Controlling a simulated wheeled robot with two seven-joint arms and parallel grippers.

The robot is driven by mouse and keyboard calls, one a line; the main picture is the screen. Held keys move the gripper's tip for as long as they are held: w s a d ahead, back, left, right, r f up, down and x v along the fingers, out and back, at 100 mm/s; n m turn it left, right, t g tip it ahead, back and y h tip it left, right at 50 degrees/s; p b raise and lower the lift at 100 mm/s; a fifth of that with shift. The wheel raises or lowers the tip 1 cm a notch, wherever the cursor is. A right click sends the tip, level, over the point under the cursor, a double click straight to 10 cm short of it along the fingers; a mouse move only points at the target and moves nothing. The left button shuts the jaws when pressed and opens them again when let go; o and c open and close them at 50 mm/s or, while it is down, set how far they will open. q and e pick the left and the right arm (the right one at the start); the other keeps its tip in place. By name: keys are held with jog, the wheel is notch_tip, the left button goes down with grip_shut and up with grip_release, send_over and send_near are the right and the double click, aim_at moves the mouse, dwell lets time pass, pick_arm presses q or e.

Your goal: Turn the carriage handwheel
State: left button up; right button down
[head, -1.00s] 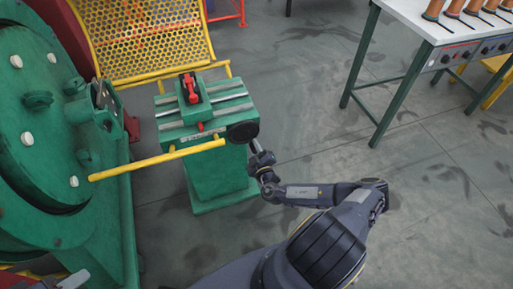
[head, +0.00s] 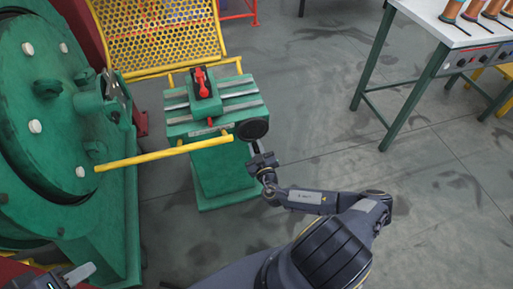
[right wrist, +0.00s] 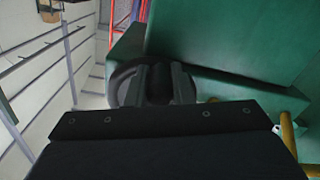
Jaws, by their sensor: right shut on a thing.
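The carriage handwheel (head: 252,129) is a black disc on the front right corner of the green carriage stand (head: 215,175). My right gripper (head: 256,147) reaches it from below right. In the right wrist view the dark round handwheel (right wrist: 122,84) lies behind the fingers of my right gripper (right wrist: 159,82), which are shut on a dark part at its rim. That gripped part is mostly hidden between the fingers. My left gripper (head: 80,274) shows only partly at the bottom left, well away from the handwheel; its finger opening is unclear.
A yellow bar (head: 150,157) runs from the stand toward the large green machine (head: 45,130) at left. A yellow mesh guard (head: 155,35) stands behind. A white table (head: 435,15) with spools is at the upper right. The floor between is clear.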

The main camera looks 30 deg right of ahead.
jog(key=c, duration=1.3)
grip_release()
jog(key=shift+o, duration=0.2)
jog(key=v, duration=0.7)
jog(key=shift+s+a, duration=0.15)
jog(key=shift+s, duration=0.25)
